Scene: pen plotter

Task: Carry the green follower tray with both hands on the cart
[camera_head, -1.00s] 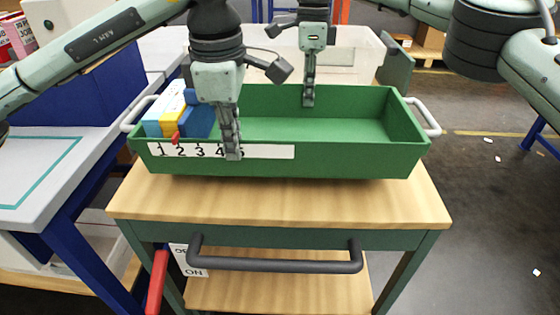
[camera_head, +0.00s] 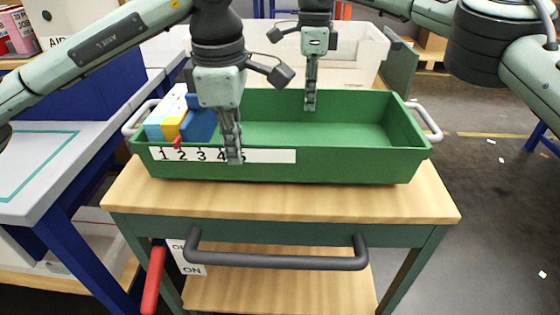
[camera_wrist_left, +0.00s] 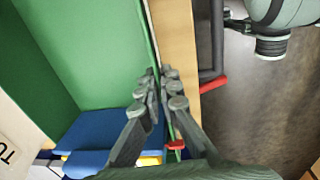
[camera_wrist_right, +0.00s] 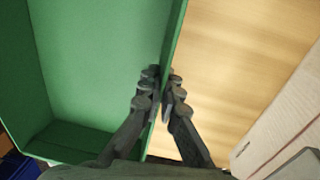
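The green tray (camera_head: 330,168) is level above or on the wooden cart top (camera_head: 290,200); I cannot tell whether its underside touches. It has white side handles and a numbered strip on its front wall. My left gripper (camera_head: 235,155) is shut on the front wall, one finger each side; its fingers also show in the left wrist view (camera_wrist_left: 162,80). My right gripper (camera_head: 310,100) is shut on the back wall, also seen in the right wrist view (camera_wrist_right: 162,80). White, yellow and blue blocks (camera_head: 200,124) lie in the tray's left end.
The cart has a dark front handle (camera_head: 275,260) and a red lever (camera_head: 153,280) at its left. A blue-legged table (camera_head: 50,170) stands close on the left. A clear bin (camera_head: 355,55) stands behind the tray. Floor is open on the right.

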